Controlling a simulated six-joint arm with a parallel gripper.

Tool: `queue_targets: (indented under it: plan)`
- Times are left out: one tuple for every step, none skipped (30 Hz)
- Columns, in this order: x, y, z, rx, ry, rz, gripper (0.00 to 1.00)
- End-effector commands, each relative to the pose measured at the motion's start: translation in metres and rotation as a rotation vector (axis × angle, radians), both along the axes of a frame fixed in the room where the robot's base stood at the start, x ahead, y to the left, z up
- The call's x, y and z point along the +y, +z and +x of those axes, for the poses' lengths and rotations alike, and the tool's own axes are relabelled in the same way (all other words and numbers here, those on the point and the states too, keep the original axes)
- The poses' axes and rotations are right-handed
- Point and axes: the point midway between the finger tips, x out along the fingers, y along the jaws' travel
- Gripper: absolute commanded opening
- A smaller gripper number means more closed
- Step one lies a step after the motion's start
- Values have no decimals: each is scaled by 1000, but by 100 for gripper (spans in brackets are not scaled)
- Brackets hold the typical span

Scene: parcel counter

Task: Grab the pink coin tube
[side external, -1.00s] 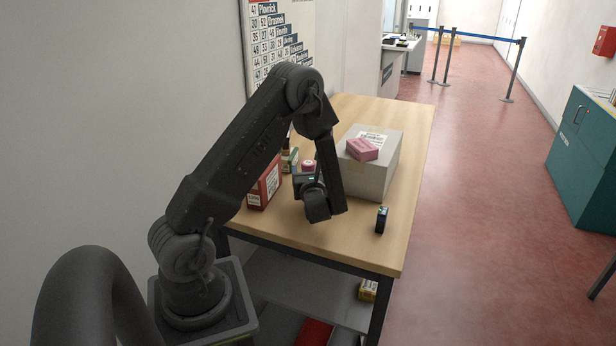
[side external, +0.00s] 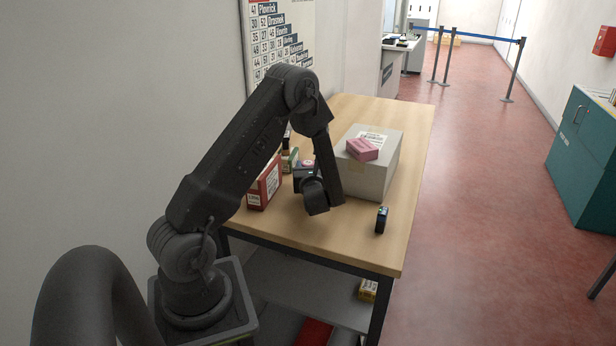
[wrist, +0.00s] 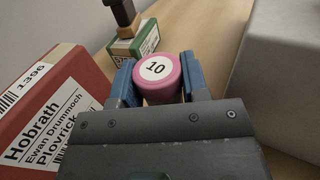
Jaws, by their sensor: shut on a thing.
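The pink coin tube (wrist: 158,80) stands between the two blue fingers of my gripper (wrist: 158,82) in the wrist view. Its round top shows a white disc marked "10". The fingers are shut on it, one on each side. In the side view my gripper (side external: 306,172) is low over the table between the red parcel and the large grey box, and my wrist hides most of the tube there.
A red labelled parcel (wrist: 52,108) stands close on the left, with a green box (wrist: 135,42) behind. The large grey box (side external: 368,182) carries a pink box (side external: 362,149) on the right. A small dark device (side external: 381,220) stands near the table's (side external: 340,240) right edge.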

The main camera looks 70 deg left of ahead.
Motion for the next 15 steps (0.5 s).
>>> queue_targets:
  plan:
    - [0, 0, 0, 0, 0, 0, 19]
    - [0, 0, 0, 0, 0, 0, 16]
    - [0, 0, 0, 0, 0, 0, 12]
    - [0, 0, 0, 0, 0, 0, 10]
    - [0, 1, 0, -1, 0, 2, 10]
    - [0, 1, 0, -1, 0, 2, 10]
    - [0, 1, 0, -1, 0, 2, 10]
    - [0, 1, 0, -1, 0, 2, 10]
    - [0, 1, 0, -1, 0, 2, 10]
    - [0, 1, 0, -1, 0, 2, 10]
    - [0, 1, 0, -1, 0, 2, 10]
    - [0, 2, 0, -2, 0, 1, 10]
    - [0, 4, 0, -3, 0, 2, 10]
    - [0, 5, 0, -4, 0, 2, 10]
    - [0, 8, 0, -3, 1, 2, 10]
